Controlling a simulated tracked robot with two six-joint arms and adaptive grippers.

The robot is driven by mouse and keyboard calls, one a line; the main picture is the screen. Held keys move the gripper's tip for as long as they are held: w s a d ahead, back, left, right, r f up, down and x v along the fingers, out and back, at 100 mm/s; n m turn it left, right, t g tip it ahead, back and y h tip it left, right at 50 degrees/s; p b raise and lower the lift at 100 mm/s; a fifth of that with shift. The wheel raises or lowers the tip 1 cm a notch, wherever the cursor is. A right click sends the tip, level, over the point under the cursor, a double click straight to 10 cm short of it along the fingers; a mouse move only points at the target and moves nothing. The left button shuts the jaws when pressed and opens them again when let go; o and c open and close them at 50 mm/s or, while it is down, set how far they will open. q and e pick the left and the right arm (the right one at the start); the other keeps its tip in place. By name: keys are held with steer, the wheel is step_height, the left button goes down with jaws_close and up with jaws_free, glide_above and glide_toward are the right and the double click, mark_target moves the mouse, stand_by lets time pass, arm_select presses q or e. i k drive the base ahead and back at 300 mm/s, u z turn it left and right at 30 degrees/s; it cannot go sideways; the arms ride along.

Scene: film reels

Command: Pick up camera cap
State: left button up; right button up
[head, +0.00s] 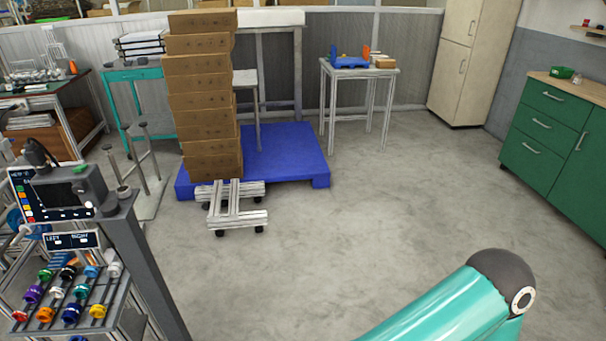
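I cannot pick out a camera cap for certain. Several small coloured cap-like pieces (71,313) sit in rows on a grey slanted rack (128,322) at the lower left. They are purple, red, orange, yellow, blue, green, black and white. A dark device with a screen (66,194), perhaps a camera or monitor, stands above the rack by a grey post. A teal link of my arm (440,312) with a dark joint crosses the lower right. Neither of my grippers is in view.
A small white table (358,72) stands behind. Green drawers (545,135) line the right. The middle floor is clear.

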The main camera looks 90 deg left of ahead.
mark_target(111, 207)
steer(key=z, duration=1.6)
steer(key=i, duration=0.1)
steer(key=u, duration=2.55)
steer(key=i, duration=0.2)
steer(key=u, duration=1.75)
steer(key=i, duration=0.2)
steer(key=u, duration=1.75)
steer(key=i, duration=0.6)
steer(key=z, duration=0.25)
steer(key=k, duration=0.55)
steer(key=u, duration=0.25)
steer(key=i, duration=0.5)
steer(key=z, duration=0.25)
